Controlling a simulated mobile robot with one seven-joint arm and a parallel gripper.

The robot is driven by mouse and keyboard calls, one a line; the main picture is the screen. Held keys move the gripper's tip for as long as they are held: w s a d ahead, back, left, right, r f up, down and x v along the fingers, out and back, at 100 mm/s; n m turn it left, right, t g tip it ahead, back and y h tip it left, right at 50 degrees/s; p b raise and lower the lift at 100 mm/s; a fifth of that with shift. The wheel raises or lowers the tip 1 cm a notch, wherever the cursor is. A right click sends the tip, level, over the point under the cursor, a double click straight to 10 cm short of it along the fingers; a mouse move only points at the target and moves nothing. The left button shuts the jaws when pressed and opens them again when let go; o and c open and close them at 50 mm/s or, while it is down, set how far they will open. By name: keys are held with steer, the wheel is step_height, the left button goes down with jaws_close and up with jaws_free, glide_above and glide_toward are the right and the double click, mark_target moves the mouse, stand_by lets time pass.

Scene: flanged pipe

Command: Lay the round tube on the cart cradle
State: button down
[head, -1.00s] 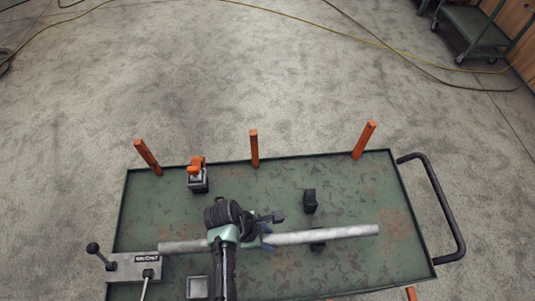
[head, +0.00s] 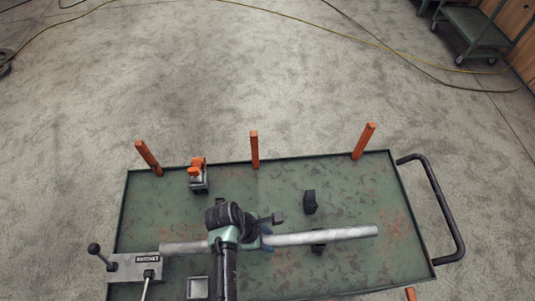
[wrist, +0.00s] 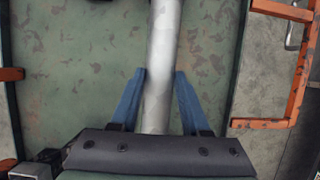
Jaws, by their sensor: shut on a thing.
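The round tube (head: 320,236) is a long pale grey pipe lying almost level across the cart (head: 370,275) in the head view. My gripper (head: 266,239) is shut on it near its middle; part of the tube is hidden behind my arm. In the wrist view the tube (wrist: 164,45) runs between the two blue fingers of my gripper (wrist: 160,75). A black block (head: 318,248) shows under the right half of the tube; whether they touch I cannot tell. Another black block (head: 310,201) stands behind it. They look like cradle supports.
Orange posts (head: 254,150) stand along the cart's far edge. An orange-handled clamp (head: 197,176) is at the far left. A grey ratchet fixture (head: 135,266) with a lever lies by the tube's left end. A black handle (head: 445,210) is on the right. The cart's right side is clear.

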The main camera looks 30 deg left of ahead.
steer(key=shift+f, duration=0.35)
steer(key=shift+c, duration=1.7)
jaws_free()
steer(key=shift+o, duration=0.2)
steer(key=shift+s+f, duration=0.1)
steer(key=shift+f, duration=0.05)
steer(key=v, duration=1.3)
